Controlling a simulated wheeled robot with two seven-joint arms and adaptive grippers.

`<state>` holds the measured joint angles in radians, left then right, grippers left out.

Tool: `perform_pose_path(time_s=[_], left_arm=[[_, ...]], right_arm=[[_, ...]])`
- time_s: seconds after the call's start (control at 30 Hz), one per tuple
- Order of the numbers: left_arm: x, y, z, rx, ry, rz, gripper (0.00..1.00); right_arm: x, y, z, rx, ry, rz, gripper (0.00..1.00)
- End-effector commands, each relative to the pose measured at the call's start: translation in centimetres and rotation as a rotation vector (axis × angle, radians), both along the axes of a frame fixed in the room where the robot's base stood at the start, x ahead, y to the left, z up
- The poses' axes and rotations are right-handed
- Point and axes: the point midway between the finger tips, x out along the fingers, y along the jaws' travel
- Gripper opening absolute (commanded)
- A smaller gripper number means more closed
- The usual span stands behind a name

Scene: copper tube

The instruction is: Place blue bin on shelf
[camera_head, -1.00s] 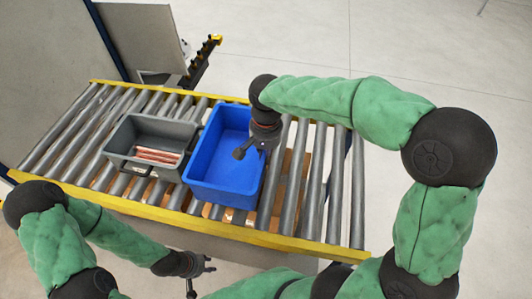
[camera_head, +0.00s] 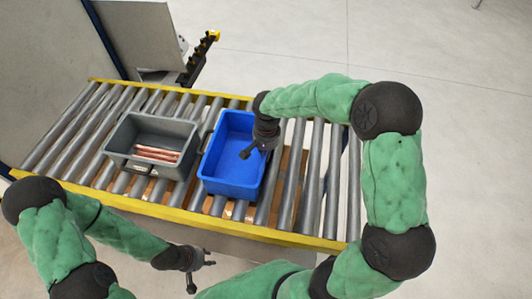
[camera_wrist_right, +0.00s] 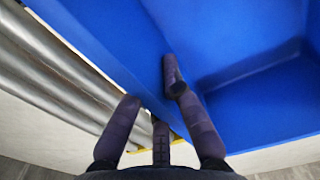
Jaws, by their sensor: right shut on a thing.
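The blue bin (camera_head: 225,182) is upright over the roller conveyor, just right of the grey bin. I cannot tell whether it rests on the rollers. My right gripper (camera_head: 250,150) is shut on the right wall of the blue bin. In the right wrist view, the fingers (camera_wrist_right: 150,100) straddle the wall of the blue bin (camera_wrist_right: 255,110). My left gripper (camera_head: 202,275) is open and empty in front of the conveyor's near edge, apart from both bins. No shelf can be made out clearly.
The grey bin (camera_head: 118,158) with several copper tubes (camera_head: 157,153) stands left of the blue bin. The roller conveyor (camera_head: 333,185) has yellow side rails (camera_head: 190,216). Its right end is clear. Brown flat pieces (camera_head: 290,160) show under the rollers. A grey panel (camera_head: 135,35) stands behind.

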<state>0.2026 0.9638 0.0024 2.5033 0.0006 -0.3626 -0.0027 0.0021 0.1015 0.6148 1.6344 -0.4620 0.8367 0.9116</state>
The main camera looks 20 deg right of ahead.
Motion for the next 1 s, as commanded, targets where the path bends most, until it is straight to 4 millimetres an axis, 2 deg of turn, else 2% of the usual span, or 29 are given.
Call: perform_pose_path(time_s=[0.27, 0.3, 0.37, 0.4, 0.77, 0.87, 1.0], left_arm=[[0.0, 0.0, -0.4, 0.0, 0.0, 0.0, 0.32], [0.0, 0.0, -0.4, 0.0, 0.0, 0.0, 0.32], [0.0, 0.0, -0.4, 0.0, 0.0, 0.0, 0.32], [0.0, 0.0, -0.3, 0.0, 0.0, 0.0, 0.32], [0.0, 0.0, -0.1, 0.0, 0.0, 0.0, 0.32], [0.0, 0.0, -0.1, 0.0, 0.0, 0.0, 0.32], [0.0, 0.0, -0.6, 0.0, 0.0, 0.0, 0.32]], right_arm=[[0.1, 0.0, -0.3, 0.001, -0.003, 0.0, 0.0], [0.0, 0.0, -0.3, 0.0, 0.0, 0.001, 0.14], [0.0, 0.0, -0.3, 0.0, 0.0, 0.001, 0.31], [0.0, 0.0, -0.2, 0.0, 0.0, 0.001, 0.32], [0.0, 0.0, 0.0, 0.0, 0.0, 0.001, 0.32], [0.1, 0.0, 0.7, 0.0, -0.004, 0.0, 0.32], [0.1, 0.0, 3.0, -0.001, -0.007, 0.001, 0.32]])
